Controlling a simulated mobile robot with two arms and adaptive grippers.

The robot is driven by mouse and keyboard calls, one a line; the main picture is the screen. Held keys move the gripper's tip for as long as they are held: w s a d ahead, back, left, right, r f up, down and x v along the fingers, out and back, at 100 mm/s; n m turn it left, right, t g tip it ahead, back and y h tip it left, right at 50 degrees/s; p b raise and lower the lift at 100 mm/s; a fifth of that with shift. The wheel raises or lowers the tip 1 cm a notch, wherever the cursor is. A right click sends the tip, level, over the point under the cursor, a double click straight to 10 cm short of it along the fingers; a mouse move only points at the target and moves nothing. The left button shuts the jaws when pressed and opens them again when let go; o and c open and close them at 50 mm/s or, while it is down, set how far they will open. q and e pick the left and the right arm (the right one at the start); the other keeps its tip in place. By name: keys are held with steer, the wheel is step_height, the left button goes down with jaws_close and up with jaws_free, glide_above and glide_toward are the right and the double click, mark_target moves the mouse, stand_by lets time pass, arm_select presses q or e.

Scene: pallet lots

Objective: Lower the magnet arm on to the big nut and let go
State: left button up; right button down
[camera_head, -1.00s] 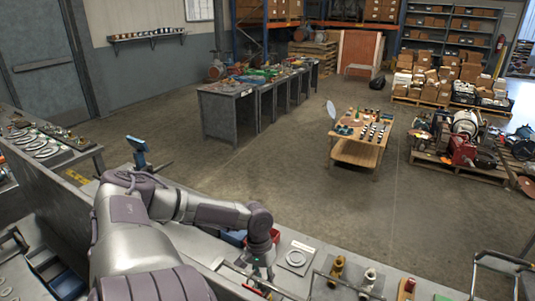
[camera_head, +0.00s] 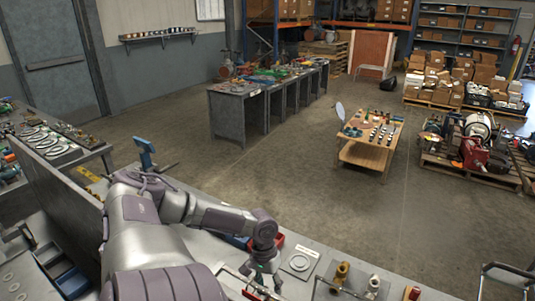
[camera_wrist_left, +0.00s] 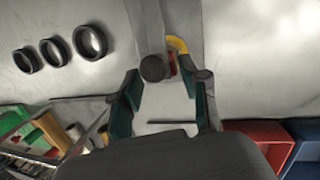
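My left gripper (camera_head: 262,279) is low over the near bench, to the left of a pale ring on a square plate (camera_head: 299,262). In the left wrist view its two dark green fingers (camera_wrist_left: 165,88) stand apart. A dark round knob (camera_wrist_left: 153,68) on a grey post (camera_wrist_left: 149,28) shows near the fingertips, beside a yellow curved piece (camera_wrist_left: 178,45) with some red. I cannot tell whether this is the magnet arm, nor whether a finger touches it. I cannot make out the big nut for sure. My right gripper is not in view.
Brass fittings (camera_head: 342,271) stand on the bench to the right of the plate. Red (camera_wrist_left: 258,140) and blue (camera_wrist_left: 305,148) bins lie beside the gripper in the left wrist view. Several dark rings (camera_wrist_left: 90,41) are at its upper left. Open floor lies beyond the bench.

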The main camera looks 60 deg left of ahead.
arm_select(q)
steer(key=shift+w, duration=0.1)
steer(key=shift+r, duration=0.1)
steer(key=shift+s+a+r, duration=0.25)
steer(key=shift+s+r, duration=0.05)
steer(key=shift+r, duration=0.15)
steer(key=v, duration=1.1)
steer(key=shift+w, duration=0.25)
steer(key=shift+d, duration=0.1)
